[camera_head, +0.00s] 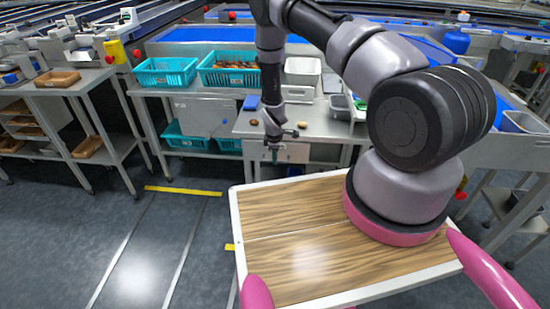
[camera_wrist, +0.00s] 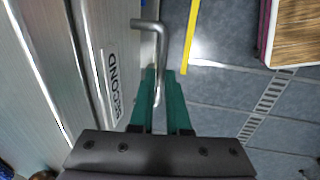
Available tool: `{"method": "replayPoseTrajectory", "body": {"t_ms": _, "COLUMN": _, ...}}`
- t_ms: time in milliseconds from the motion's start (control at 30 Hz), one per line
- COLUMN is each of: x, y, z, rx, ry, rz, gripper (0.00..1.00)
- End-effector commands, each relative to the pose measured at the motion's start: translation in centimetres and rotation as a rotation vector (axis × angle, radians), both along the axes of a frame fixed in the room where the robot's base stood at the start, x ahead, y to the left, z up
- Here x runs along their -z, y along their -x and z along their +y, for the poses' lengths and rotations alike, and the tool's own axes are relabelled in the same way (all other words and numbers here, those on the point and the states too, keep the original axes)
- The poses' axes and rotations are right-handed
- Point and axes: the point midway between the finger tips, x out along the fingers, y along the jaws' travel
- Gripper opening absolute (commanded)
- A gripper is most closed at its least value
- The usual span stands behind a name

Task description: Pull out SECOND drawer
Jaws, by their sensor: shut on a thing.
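The drawer labelled SECOND (camera_wrist: 112,60) has a light metal front, seen edge-on at the left of the wrist view. Its front also shows under the worktop in the head view (camera_head: 296,153). A bent silver bar handle (camera_wrist: 152,24) stands out from this front. My gripper (camera_wrist: 162,78) has its teal fingers shut around the handle bar. In the head view my gripper (camera_head: 274,154) points down at the drawer front, at the worktop's front edge. The fingers hide part of the handle. I cannot tell whether the drawer is slightly out.
The metal worktop (camera_head: 250,129) above holds a few small dates and a blue block (camera_head: 251,102). Teal crates (camera_head: 165,73) stand at the back left. My wood-topped base is in front. The grey floor (camera_head: 180,235) at the left is clear, with yellow tape (camera_head: 183,190).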

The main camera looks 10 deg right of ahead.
Motion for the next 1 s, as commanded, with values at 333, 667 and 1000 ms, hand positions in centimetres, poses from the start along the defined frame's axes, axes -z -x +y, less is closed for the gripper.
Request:
{"method": "replayPoseTrajectory", "body": {"t_ms": 333, "x": 0.0, "y": 3.3, "z": 1.1, "rx": -0.004, "ry": 0.002, "rz": 0.004, "gripper": 0.00}}
{"method": "replayPoseTrajectory", "body": {"t_ms": 667, "x": 0.0, "y": 11.5, "z": 3.7, "rx": -0.004, "ry": 0.003, "rz": 0.004, "gripper": 0.00}}
{"method": "replayPoseTrajectory", "body": {"t_ms": 1000, "x": 0.0, "y": 16.6, "z": 5.3, "rx": -0.001, "ry": 0.002, "rz": 0.002, "gripper": 0.00}}
